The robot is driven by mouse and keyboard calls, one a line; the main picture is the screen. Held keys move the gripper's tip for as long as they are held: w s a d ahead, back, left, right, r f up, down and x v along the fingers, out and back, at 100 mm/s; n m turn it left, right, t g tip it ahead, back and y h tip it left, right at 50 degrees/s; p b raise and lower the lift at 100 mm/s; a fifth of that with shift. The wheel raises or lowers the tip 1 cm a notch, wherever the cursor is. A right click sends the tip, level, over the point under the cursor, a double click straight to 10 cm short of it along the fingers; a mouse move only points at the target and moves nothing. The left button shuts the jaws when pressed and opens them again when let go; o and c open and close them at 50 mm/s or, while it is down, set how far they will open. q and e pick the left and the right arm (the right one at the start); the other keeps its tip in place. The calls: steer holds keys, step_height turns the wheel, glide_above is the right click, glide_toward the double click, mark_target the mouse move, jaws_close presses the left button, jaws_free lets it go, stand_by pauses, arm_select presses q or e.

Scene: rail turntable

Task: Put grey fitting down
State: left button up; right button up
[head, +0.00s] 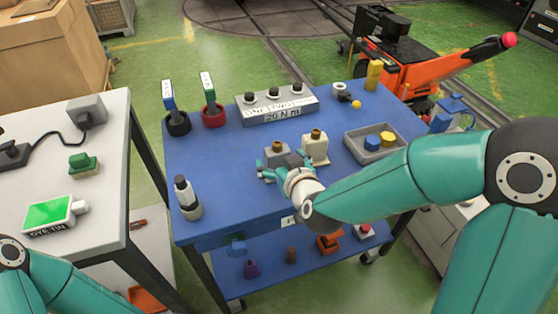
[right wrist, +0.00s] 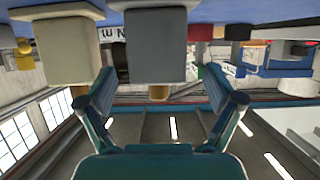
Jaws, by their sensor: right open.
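The grey fitting (head: 277,158), a grey block with a brass-coloured top, stands upright on the blue table (head: 222,170). My right gripper (head: 283,172) is at its near side and partly hides it. In the right wrist view, which is upside down, the grey fitting (right wrist: 156,45) stands between the lines of my open teal fingers (right wrist: 160,82), with clear gaps at both sides. Its brass top is level with the fingertips. A cream fitting (head: 315,149) of similar shape stands close on its right. My left gripper is out of the picture.
A grey tray (head: 358,155) holds a blue and a yellow piece. The table's left middle is clear.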

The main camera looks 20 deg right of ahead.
mark_target(280, 158)
steer(key=x, duration=0.3)
steer(key=shift+w+d+f, duration=0.1)
steer(key=shift+w+f, duration=0.05)
steer(key=shift+f, duration=0.1)
steer(key=shift+r, duration=0.1)
steer(key=c, duration=1.6)
